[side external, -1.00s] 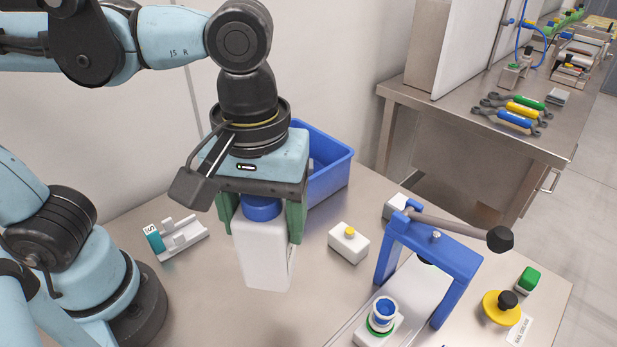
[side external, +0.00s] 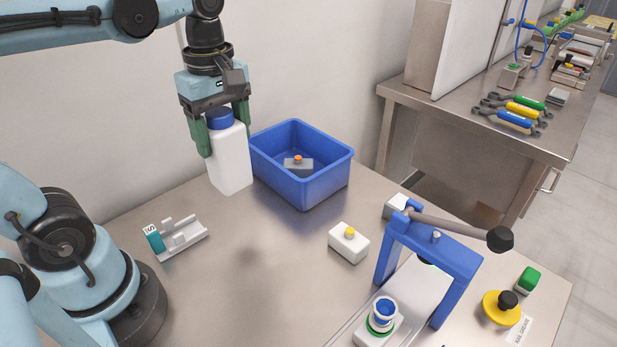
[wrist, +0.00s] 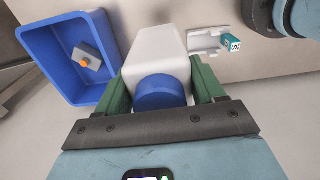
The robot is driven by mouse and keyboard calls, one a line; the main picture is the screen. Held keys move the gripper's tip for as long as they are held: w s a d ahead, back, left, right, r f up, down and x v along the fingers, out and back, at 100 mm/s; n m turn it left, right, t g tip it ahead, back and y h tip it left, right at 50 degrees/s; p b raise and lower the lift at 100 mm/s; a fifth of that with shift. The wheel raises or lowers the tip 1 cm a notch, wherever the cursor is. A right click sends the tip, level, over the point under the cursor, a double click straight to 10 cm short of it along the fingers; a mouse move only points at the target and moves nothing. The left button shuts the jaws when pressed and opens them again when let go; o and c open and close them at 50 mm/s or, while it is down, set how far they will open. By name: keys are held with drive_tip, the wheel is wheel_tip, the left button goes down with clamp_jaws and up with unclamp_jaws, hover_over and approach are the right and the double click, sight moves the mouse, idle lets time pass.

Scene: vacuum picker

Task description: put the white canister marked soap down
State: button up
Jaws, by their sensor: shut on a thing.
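The white canister (side external: 230,160) has a blue cap (side external: 219,119) and stays upright in my gripper (side external: 223,133). The green fingers are shut on its two sides, just below the cap. It is at the back of the steel table, left of the blue bin, and seems to hang above the tabletop, with a faint shadow nearer the front. In the wrist view the canister (wrist: 158,55) fills the space between the fingers (wrist: 160,88). No soap marking shows on the visible faces.
The blue bin (side external: 304,190) holds a grey block with an orange knob (side external: 298,163). A white holder with a teal piece (side external: 180,238) lies front left. A white box with a yellow button (side external: 348,243) and a blue lever press (side external: 435,250) stand right. The table's middle is clear.

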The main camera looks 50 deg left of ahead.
drive_tip(key=a+f, duration=1)
drive_tip(key=a, duration=0.1)
drive_tip(key=shift+w+f, duration=0.3)
drive_tip(key=shift+w, duration=0.1)
drive_tip(key=shift+f, duration=0.2)
drive_tip(key=o, duration=1.4)
drive_tip(key=shift+r, duration=0.1)
wheel_tip(320, 180, up, 12)
drive_tip(key=m+t, duration=0.7)
drive_tip(key=m, duration=1.1)
hover_over(253, 184)
drive_tip(key=f, duration=0.6)
drive_tip(key=shift+w+a, duration=0.15)
drive_tip(key=shift+a, duration=0.05)
